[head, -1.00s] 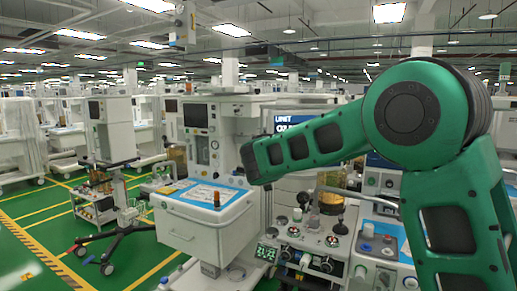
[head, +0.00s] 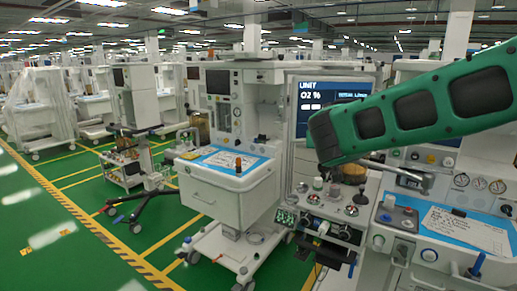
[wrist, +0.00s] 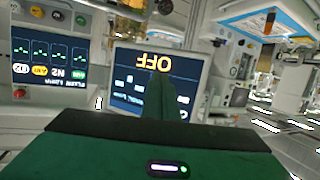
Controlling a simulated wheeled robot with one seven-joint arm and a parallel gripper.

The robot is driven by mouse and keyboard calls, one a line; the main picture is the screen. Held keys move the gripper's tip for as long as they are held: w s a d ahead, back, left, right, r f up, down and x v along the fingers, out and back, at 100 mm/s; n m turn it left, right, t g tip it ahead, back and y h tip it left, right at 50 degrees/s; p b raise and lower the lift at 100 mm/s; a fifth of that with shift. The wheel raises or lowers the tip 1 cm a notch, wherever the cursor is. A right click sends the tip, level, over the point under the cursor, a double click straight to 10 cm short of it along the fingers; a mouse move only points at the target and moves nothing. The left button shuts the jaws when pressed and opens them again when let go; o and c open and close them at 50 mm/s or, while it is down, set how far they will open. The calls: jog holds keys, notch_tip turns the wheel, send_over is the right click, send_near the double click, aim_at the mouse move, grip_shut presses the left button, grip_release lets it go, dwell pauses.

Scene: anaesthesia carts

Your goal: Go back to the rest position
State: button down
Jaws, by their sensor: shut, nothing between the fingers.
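My gripper (wrist: 166,98) shows in the wrist view as narrow dark green fingers, closed together with nothing between them. They point at a tilted screen (wrist: 128,82) that reads OFF upside down. The gap between fingers and screen cannot be judged. In the head view my green arm reaches in from the right edge to the middle, in front of the carts. The gripper itself cannot be made out there.
A white cart with a drawer (head: 212,196) and blue top stands left of centre. A control panel with knobs (head: 325,210) is below my arm. A blue worktop with a paper (head: 465,228) is at right. Green floor (head: 60,245) at left is open.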

jog(key=s+d+f+m+g, duration=0.1)
jog(key=s+d+f+g, duration=0.4)
jog(key=s+d, duration=0.4)
jog(key=s+d+f+m+g, duration=0.25)
jog(key=s+d+f, duration=0.35)
jog(key=s+d, duration=0.35)
jog(key=s+f+g+y, duration=0.2)
jog(key=s+f+g, duration=0.1)
jog(key=s, duration=1)
jog(key=s+a+f+g+y, duration=0.1)
jog(key=s+f+g, duration=0.3)
jog(key=s, duration=1)
notch_tip(320, 180, down, 2)
jog(key=shift+s+f+y, duration=0.1)
jog(key=shift+s+y, duration=0.1)
jog(key=shift+y, duration=0.5)
jog(key=shift+w+a, duration=0.1)
jog(key=shift+w, duration=0.05)
jog(key=shift+w+f, duration=0.2)
jog(key=shift+w, duration=0.3)
